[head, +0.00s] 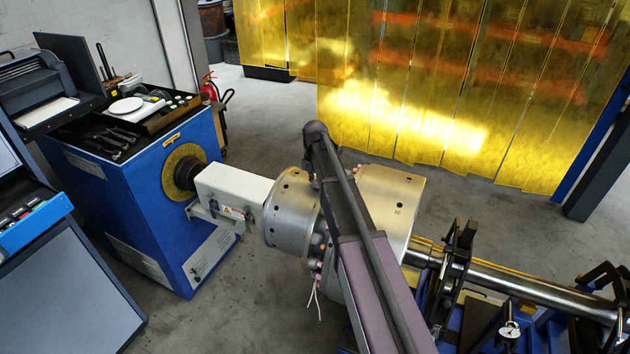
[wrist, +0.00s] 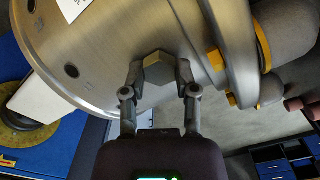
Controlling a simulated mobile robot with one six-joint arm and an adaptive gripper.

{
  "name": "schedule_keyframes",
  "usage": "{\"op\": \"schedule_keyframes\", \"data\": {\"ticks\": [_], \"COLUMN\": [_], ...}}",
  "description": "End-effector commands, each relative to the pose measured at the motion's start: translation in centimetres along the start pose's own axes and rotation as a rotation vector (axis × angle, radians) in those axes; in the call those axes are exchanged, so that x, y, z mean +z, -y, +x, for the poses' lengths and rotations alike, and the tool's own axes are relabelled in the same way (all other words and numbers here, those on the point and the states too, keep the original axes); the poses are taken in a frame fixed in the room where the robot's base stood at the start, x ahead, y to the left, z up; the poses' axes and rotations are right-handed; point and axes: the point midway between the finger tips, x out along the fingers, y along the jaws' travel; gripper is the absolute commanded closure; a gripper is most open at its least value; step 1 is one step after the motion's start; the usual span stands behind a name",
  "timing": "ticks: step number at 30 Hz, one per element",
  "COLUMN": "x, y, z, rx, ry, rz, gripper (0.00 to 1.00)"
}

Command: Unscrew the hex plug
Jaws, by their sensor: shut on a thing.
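The hex plug (wrist: 158,69) shows in the wrist view as a grey six-sided head on the side of the metal rotor drum (wrist: 110,45). My gripper (wrist: 159,76) has its two fingers closed on opposite sides of the plug head. The plug sits at the drum surface; its thread is hidden. In the head view the silver rotor (head: 290,222) lies level between the blue drive stand and the shaft support. My arm crosses in front of it, hiding the plug and my gripper there.
A blue machine cabinet (head: 150,215) with a tool tray (head: 165,118) stands left. A white coupling guard (head: 232,190) joins it to the rotor. The steel shaft (head: 520,285) and support stand (head: 455,275) are at right. Yellow strip curtains (head: 430,90) hang behind. Loose wires dangle below the rotor.

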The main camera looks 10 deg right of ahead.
Motion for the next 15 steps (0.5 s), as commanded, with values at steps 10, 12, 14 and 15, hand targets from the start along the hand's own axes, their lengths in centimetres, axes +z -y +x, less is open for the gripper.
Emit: {"op": "schedule_keyframes", "data": {"ticks": [10,12,14,15], "x": [-0.09,-0.09,-0.09,-0.09], "y": [0.14,0.14,0.14,0.14], "z": [-0.01,-0.01,-0.02,-0.02], "rx": [-0.003,-0.003,-0.003,-0.003], "ry": [-0.002,-0.002,-0.002,-0.002], "rz": [-0.272,-0.326,-0.368,-0.392], "gripper": [1.00,1.00,1.00,1.00]}}
